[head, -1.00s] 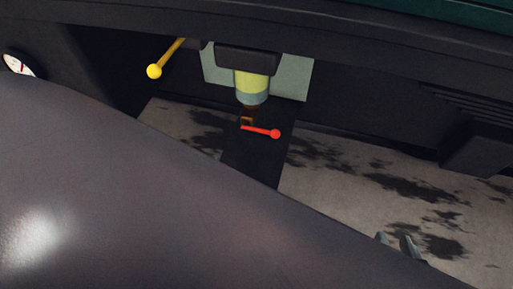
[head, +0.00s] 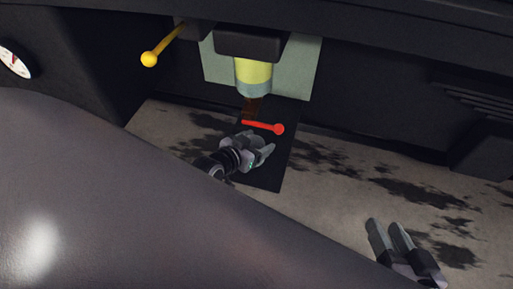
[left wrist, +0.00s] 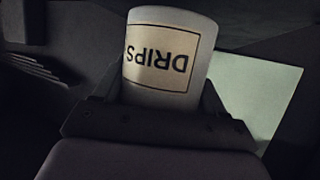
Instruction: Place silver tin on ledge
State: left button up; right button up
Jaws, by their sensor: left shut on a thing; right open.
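The silver tin (left wrist: 202,84), a pale grey cylinder with a cream label reading "DRIPS" upside down, stands between the fingers of my left gripper in the left wrist view. That gripper is shut on it. In the head view my left gripper (head: 262,148) is over the black strip, just below the red-knobbed lever; I cannot clearly make out the tin there. My right gripper (head: 388,238) is open and empty over the stained floor at lower right. I cannot tell for certain which surface is the ledge.
A red-knobbed lever (head: 265,126) and a yellow-green glass cylinder (head: 253,76) are just beyond my left gripper. A yellow-knobbed lever (head: 155,55) and a dial (head: 14,61) are at left. A large dark rounded body (head: 120,190) fills the lower left. The black strip (head: 262,181) lies on the floor.

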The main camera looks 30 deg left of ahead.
pick_arm(q)
jog(key=shift+f, duration=0.6)
pick_arm(e)
jog(key=shift+a+f, duration=0.15)
jog(key=shift+a, duration=0.2)
pick_arm(q)
jog(key=shift+f, duration=0.15)
jog(key=o, duration=1.1)
jog(key=shift+c, duration=0.2)
